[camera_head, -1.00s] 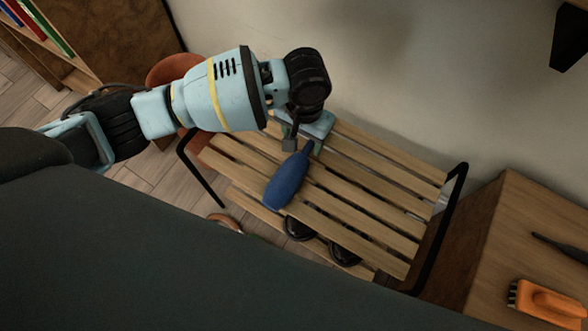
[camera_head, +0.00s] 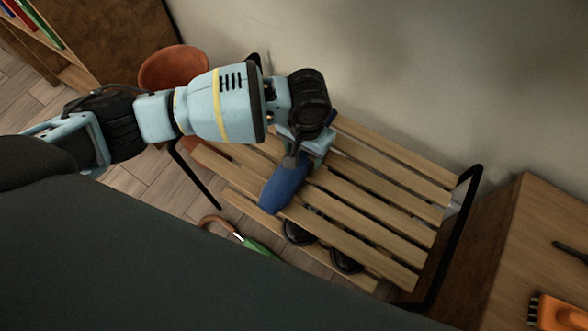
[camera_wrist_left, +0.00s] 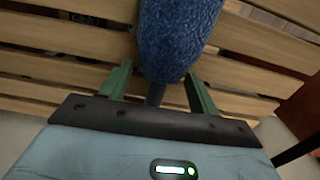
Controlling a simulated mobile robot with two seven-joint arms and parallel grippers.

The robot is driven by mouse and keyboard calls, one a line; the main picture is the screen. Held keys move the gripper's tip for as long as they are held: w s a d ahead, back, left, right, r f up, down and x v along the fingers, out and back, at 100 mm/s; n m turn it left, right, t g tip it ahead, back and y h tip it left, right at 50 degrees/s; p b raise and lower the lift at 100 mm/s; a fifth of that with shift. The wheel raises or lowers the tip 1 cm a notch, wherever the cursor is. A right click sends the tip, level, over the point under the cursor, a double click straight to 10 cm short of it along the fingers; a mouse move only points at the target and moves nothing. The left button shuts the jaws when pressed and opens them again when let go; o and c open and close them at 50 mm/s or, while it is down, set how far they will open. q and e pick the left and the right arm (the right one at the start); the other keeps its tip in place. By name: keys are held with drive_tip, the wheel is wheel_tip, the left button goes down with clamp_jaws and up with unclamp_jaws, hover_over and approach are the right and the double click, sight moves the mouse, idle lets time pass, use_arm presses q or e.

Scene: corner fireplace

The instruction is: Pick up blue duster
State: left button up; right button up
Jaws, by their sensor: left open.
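The blue duster (camera_head: 283,186) lies on the slatted wooden bench (camera_head: 375,195). Its fluffy head points toward the front of the bench. My left gripper (camera_head: 303,160) is over the duster's handle end and hides that part in the head view. In the left wrist view, the fluffy blue duster (camera_wrist_left: 178,35) is beyond and between the two green fingers of the open left gripper (camera_wrist_left: 157,88). The dark handle runs down between the fingers, with a gap on each side. My right gripper is not in view.
Dark shoes (camera_head: 298,232) sit under the bench. An umbrella (camera_head: 236,232) with a curved handle lies near its front left. A terracotta pot (camera_head: 174,66) stands behind my arm. An orange brush (camera_head: 562,313) rests on the wooden cabinet at right. A wall is behind the bench.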

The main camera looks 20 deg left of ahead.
use_arm(q)
drive_tip(key=shift+f, duration=0.35)
drive_tip(key=shift+r, duration=0.1)
drive_tip(key=shift+c, duration=0.9)
drive_tip(key=c, duration=1)
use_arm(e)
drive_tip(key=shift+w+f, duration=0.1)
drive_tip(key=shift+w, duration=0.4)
